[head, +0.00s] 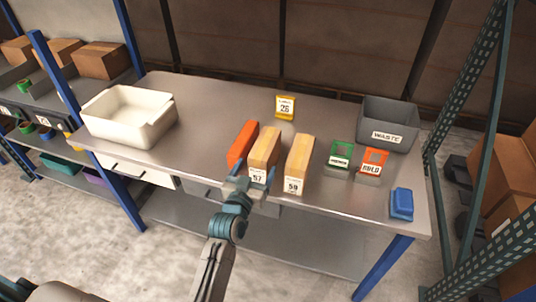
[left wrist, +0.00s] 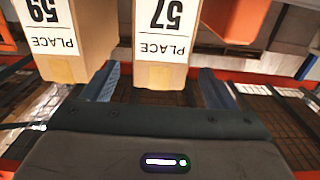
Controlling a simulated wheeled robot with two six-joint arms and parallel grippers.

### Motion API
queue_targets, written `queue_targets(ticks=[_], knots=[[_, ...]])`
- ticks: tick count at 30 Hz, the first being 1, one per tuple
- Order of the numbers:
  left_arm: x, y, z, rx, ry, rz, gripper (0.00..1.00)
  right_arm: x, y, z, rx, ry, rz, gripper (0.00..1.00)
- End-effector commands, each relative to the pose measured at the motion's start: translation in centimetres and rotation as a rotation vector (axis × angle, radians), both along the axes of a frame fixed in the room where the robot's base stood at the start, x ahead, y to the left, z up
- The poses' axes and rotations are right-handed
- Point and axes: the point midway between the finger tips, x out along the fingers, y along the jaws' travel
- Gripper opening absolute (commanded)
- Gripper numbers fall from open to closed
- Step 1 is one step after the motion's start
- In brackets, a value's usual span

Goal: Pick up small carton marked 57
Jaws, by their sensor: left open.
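The small carton marked 57 (head: 263,151) is a tan upright box with a white label on the metal table, between an orange box and a carton marked 59 (head: 299,163). My left gripper (head: 257,177) is at its front lower end, open, with blue-grey fingers. In the left wrist view the 57 carton (left wrist: 167,75) appears upside down between the two fingers (left wrist: 160,85); I cannot tell whether they touch it. The 59 carton (left wrist: 72,68) is just beside one finger. My right gripper is not in view.
The orange box (head: 242,144) stands close on the left. A white bin (head: 155,134) is at left; a grey waste bin (head: 412,119), green holder (head: 340,154), red holder (head: 372,162) and blue item (head: 401,204) are at right.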

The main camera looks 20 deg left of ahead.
Motion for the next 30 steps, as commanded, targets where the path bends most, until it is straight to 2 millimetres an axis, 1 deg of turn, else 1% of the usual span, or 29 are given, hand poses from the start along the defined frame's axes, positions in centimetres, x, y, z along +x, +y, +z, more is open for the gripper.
queue_targets(ticks=[1,5,8,13,18,21,27,29,30], knots=[[0.8,0.0,0.2,0.000,-0.001,0.000,0.80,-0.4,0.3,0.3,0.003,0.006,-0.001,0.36],[1.9,0.0,0.1,-0.001,0.000,0.000,0.80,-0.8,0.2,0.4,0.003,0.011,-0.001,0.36],[2.5,-0.1,-0.1,0.000,0.002,0.000,0.80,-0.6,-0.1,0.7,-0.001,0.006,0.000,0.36],[4.8,0.0,-0.3,0.000,0.001,-0.001,0.80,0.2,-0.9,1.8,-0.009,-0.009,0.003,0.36],[6.8,-0.1,-0.6,-0.001,0.002,0.000,0.80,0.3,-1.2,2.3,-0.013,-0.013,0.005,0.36],[7.2,-0.1,-0.6,-0.002,0.001,0.000,0.80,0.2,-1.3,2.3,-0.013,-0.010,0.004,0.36],[7.2,-0.1,-0.7,-0.001,0.001,0.000,0.80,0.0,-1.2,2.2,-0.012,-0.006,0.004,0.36],[7.2,-0.1,-0.7,-0.001,0.001,0.000,0.68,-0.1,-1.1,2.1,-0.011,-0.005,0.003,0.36],[7.2,-0.1,-0.7,-0.001,0.001,0.000,0.60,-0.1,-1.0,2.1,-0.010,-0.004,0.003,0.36]])
